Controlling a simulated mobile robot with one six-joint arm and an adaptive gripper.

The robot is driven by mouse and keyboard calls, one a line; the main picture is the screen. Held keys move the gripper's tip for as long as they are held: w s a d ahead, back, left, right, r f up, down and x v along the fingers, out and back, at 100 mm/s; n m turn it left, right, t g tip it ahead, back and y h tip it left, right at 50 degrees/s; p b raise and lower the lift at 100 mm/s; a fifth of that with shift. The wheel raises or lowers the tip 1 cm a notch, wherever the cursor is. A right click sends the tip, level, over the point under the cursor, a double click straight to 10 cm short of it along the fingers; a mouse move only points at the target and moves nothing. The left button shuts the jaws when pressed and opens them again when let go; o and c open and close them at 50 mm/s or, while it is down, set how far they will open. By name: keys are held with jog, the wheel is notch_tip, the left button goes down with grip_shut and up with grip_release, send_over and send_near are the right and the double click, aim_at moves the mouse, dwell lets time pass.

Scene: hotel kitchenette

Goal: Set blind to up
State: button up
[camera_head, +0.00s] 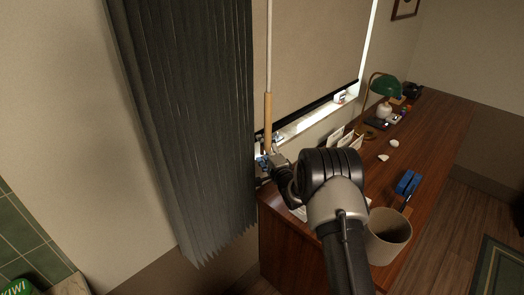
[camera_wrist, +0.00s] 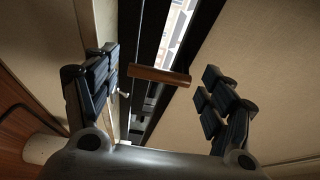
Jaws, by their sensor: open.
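The beige roller blind (camera_head: 315,45) hangs over most of the window. Its dark bottom bar (camera_head: 320,103) is a little above the bright sill. A thin pale rod ends in a light wooden handle (camera_head: 268,120) that hangs in front of the blind's left side. My gripper (camera_head: 268,163) is near the handle's lower end. In the wrist view my gripper (camera_wrist: 160,92) is open, and the wooden handle (camera_wrist: 160,76) shows across the gap between the two fingers. I cannot tell whether either finger touches it.
A dark pleated curtain (camera_head: 190,120) hangs just left of the handle and my gripper. The wooden desk (camera_head: 425,150) below the window holds a green lamp (camera_head: 385,85), a blue object (camera_head: 408,182) and papers. A beige bin (camera_head: 388,240) stands beside my arm.

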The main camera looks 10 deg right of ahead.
jog(key=shift+x, duration=0.9)
jog(key=shift+c, duration=0.6)
